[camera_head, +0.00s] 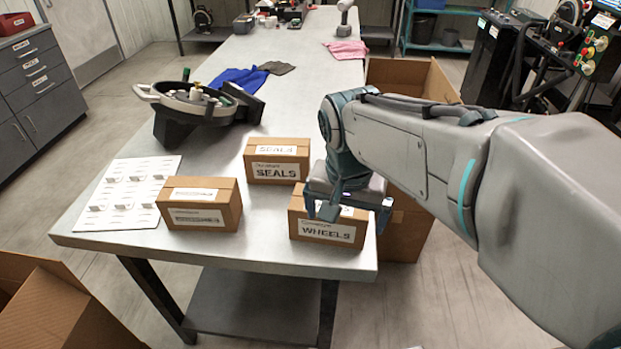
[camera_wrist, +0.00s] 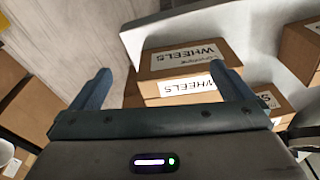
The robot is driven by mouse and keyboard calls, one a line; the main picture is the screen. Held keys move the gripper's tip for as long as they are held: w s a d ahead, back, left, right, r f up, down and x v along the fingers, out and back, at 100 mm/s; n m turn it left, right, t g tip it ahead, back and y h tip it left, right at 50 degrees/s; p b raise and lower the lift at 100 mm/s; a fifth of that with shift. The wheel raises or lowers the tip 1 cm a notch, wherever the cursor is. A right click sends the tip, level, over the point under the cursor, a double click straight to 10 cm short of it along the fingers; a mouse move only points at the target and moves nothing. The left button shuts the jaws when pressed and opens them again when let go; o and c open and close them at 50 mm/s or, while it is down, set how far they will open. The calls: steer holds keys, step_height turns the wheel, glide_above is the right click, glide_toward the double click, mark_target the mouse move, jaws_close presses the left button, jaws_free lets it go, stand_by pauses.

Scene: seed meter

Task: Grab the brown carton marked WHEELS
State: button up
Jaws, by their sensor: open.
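The brown carton marked WHEELS (camera_head: 325,244) stands near the front right corner of the grey table (camera_head: 265,258). My gripper (camera_head: 349,209) is just above and in front of its upper side in the head view and covers part of its top. In the wrist view the WHEELS carton (camera_wrist: 142,71) lies beyond and between the two fingers of my gripper (camera_wrist: 162,88). The fingers are spread wide with nothing between their tips. Whether the fingers touch the carton cannot be told.
A carton marked SEALS (camera_head: 277,171) stands behind the WHEELS carton. Another brown carton (camera_head: 199,217) stands to the left, beside a white board (camera_head: 128,192). A dark round device (camera_head: 196,103) sits farther back. A large open box (camera_head: 408,233) stands right of the table.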

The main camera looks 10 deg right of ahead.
steer(key=w+a+r+m+g+h+b, duration=0.1)
steer(key=w+a+r+m+g+h, duration=0.1)
steer(key=w+m, duration=0.5)
steer(key=w+a+r+m+g+h+b, duration=0.15)
steer(key=w+m, duration=0.35)
steer(key=m, duration=0.5)
steer(key=x, duration=1.3)
steer(key=shift+s+a+b, duration=0.15)
steer(key=shift+a+b, duration=0.05)
steer(key=shift+b, duration=0.15)
steer(key=c, duration=1.4)
steer(key=shift+c, duration=0.2)
